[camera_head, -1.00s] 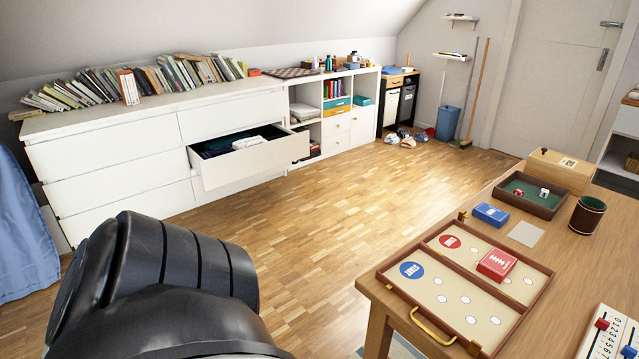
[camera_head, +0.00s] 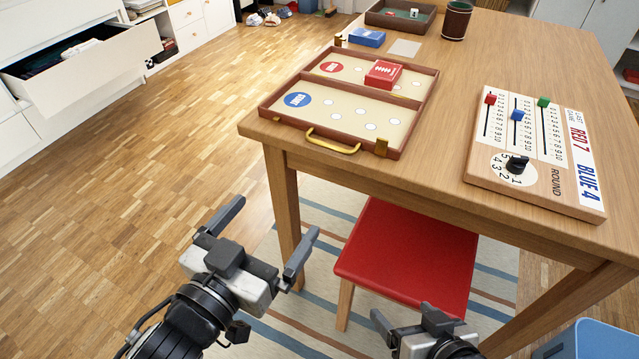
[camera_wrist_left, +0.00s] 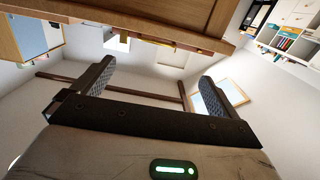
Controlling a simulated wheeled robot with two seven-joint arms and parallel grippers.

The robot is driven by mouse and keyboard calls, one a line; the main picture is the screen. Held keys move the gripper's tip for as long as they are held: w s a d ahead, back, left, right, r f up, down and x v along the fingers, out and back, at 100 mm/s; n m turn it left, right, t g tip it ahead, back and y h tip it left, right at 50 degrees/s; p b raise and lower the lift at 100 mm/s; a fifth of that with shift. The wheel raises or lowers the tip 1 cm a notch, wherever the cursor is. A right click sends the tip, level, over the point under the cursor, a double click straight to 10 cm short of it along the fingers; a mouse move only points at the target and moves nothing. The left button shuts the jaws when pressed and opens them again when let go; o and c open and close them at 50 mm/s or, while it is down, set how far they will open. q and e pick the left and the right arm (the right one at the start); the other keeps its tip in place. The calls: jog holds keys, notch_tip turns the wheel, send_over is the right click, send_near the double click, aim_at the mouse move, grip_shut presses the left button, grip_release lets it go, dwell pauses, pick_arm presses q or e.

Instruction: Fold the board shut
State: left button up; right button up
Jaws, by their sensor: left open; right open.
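The board (camera_head: 340,118) lies open and flat on the wooden table, with wooden rims, cream inner faces and a brass handle (camera_head: 333,141) on its near edge. A red card box (camera_head: 383,74) sits on it, toward the right of the far half. A red disc and a blue disc mark its left side. My left gripper (camera_head: 268,226) is open and empty, below and in front of the table's near left corner. My right gripper (camera_head: 402,322) shows only partly at the bottom edge, in front of the red stool, open. The left wrist view shows the left fingers (camera_wrist_left: 158,88) apart with nothing between them.
The table (camera_head: 445,140) holds a score board (camera_head: 535,150) at right, a blue box (camera_head: 367,38), a pale card (camera_head: 405,48), a dark tray (camera_head: 400,16) and a cup (camera_head: 456,20). A red stool (camera_head: 410,255) stands under the near edge. An open drawer (camera_head: 85,65) is at left.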

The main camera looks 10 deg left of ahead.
pick_arm(q)
send_near(328, 148)
jog(key=shift+t, duration=0.3)
jog(key=x, duration=0.7)
jog(key=shift+f+b, duration=0.2)
jog(key=shift+b, duration=0.15)
jog(key=shift+w+d, duration=0.2)
jog(key=shift+w, duration=0.35)
pick_arm(e)
jog(key=shift+w+a+f, duration=0.2)
jog(key=shift+a+f, duration=0.1)
jog(key=shift+f, duration=0.1)
